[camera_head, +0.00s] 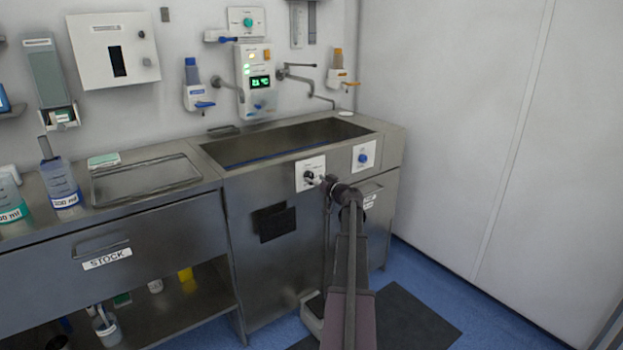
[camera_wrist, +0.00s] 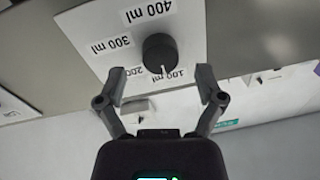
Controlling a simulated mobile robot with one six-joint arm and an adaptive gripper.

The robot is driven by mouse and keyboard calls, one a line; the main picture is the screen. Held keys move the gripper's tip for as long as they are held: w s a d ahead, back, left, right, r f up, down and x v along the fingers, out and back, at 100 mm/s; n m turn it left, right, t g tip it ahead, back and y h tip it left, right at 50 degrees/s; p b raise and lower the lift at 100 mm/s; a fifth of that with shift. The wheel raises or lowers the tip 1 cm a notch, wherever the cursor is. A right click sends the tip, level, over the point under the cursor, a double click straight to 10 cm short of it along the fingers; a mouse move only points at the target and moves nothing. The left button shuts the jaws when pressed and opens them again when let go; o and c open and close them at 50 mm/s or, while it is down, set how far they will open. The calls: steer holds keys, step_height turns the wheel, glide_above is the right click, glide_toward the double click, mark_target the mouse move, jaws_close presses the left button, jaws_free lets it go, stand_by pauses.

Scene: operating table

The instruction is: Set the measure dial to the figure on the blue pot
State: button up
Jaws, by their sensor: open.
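The measure dial is a black knob (camera_wrist: 159,52) on a white plate (camera_wrist: 105,35), marked 100 ml, 200, 300 ml and 400 ml. The plate appears upside down in the wrist view. A small pale mark on the knob seems to point between 100 ml and 200. My gripper (camera_wrist: 161,80) is open, its fingertips apart on either side just short of the knob, not touching it. In the head view my gripper (camera_head: 324,181) is beside the dial plate (camera_head: 308,165). The blue pot (camera_head: 60,182) stands on the left counter; its blue label ends in "00 ml", the first digit unclear.
A green-labelled pot (camera_head: 10,196) stands at the left edge. A second plate with a blue knob (camera_head: 363,157) is right of the dial. The sink (camera_head: 285,140) lies above, with a tray (camera_head: 145,178) to its left. The STOCK drawer (camera_head: 150,240) is shut.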

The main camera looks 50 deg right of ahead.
steer(key=shift+w+d, duration=0.25)
steer(key=shift+w, duration=0.9)
steer(key=c, duration=1.2)
